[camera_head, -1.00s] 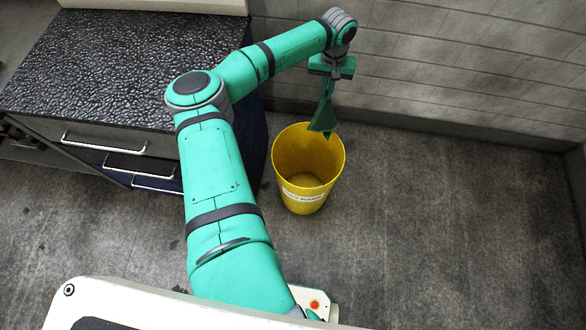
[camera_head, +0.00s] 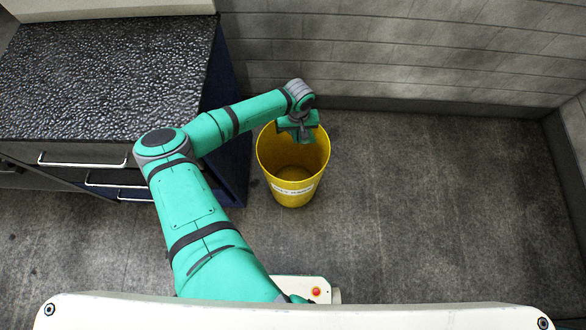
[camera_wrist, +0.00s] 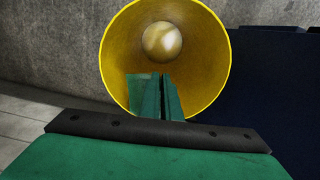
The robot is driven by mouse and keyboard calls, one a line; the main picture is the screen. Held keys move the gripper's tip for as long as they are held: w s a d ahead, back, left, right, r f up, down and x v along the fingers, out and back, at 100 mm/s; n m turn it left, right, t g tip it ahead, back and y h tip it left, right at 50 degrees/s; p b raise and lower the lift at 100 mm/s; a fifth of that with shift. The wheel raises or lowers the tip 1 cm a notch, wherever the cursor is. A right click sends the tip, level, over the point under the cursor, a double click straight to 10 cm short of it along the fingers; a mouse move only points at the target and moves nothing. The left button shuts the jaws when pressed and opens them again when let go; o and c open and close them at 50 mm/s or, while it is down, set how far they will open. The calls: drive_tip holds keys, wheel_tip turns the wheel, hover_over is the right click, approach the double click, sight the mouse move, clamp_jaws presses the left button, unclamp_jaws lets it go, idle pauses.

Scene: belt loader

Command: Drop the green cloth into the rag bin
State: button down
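The rag bin (camera_head: 290,188) is a yellow, open-topped bin with a white label on its front, standing upright on the floor. My gripper (camera_head: 300,133) is over the bin's mouth, near its back rim, pointing down. In the wrist view the green cloth (camera_wrist: 145,95) hangs in folds beyond my gripper, in front of the bin's yellow interior (camera_wrist: 205,62). The gripper appears shut on the cloth; the fingertips are mostly hidden behind the dark bar of my wrist. In the head view the gripper hides most of the cloth.
A dark-topped cabinet (camera_head: 105,75) with drawers and bar handles stands left of the bin, its dark blue side close to it. A grey block wall (camera_head: 420,50) runs behind. The floor (camera_head: 430,210) to the right is clear.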

drive_tip(key=shift+w+f, duration=0.15)
drive_tip(key=shift+f, duration=2.35)
drive_tip(key=c, duration=1.9)
unclamp_jaws()
drive_tip(key=shift+d, duration=0.1)
drive_tip(key=o, duration=0.5)
drive_tip(key=shift+c, duration=0.2)
drive_tip(key=shift+o, duration=0.7)
drive_tip(key=shift+o, duration=0.2)
drive_tip(key=o, duration=0.6)
